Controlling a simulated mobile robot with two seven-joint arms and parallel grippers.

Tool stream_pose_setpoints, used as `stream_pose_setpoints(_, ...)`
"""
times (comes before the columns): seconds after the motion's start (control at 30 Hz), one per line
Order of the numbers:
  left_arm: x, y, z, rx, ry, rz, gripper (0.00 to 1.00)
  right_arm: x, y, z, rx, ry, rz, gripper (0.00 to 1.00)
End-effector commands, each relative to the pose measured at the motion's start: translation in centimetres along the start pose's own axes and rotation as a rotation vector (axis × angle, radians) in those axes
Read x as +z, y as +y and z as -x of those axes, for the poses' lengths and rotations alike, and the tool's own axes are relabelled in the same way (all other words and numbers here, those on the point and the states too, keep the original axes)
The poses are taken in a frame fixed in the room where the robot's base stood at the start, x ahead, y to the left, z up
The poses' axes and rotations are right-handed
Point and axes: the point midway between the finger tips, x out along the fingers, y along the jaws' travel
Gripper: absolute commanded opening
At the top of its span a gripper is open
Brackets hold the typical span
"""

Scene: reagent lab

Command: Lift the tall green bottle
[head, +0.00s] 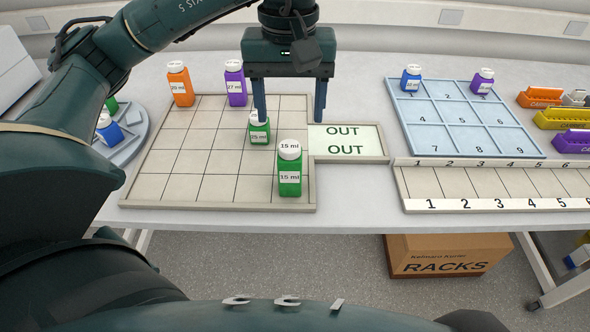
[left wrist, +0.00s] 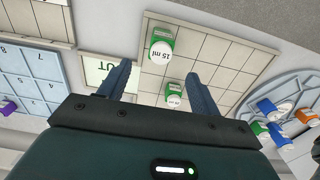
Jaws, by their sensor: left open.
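The tall green bottle (head: 290,170) with a white cap, labelled 15 ml, stands upright near the front right corner of the grid board (head: 217,190). It also shows in the left wrist view (left wrist: 160,50). A shorter green bottle (head: 259,133), labelled 25 ml, stands behind it and to its left, and in the left wrist view (left wrist: 174,90) it lies close to one fingertip. My left gripper (head: 291,115) points down, open and empty, above the board's right side, behind the tall bottle. Its fingers also show in the left wrist view (left wrist: 158,88). My right gripper is not in view.
An OUT panel (head: 350,156) adjoins the board's right edge. An orange bottle (head: 180,84) and a purple bottle (head: 235,83) stand at the board's back. A blue numbered tray (head: 465,118) and a numbered strip (head: 500,185) lie right. A round tray (head: 135,142) holds bottles at left.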

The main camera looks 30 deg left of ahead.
Motion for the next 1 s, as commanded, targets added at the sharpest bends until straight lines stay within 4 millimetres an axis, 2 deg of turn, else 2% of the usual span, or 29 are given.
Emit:
stream_pose_setpoints(0.33,-0.1,-0.2,-6.0,-0.008,0.003,-0.001,0.64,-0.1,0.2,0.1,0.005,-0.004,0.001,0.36)
stream_pose_setpoints(0.57,-0.1,-0.2,-7.7,-0.005,0.005,-0.001,0.64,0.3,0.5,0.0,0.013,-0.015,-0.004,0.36)
stream_pose_setpoints(0.83,0.0,-0.3,-11.5,-0.006,0.003,0.000,0.64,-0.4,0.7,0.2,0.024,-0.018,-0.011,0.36)
stream_pose_setpoints(1.0,0.0,-0.2,-12.7,-0.004,0.004,0.000,0.64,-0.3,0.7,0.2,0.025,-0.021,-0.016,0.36)
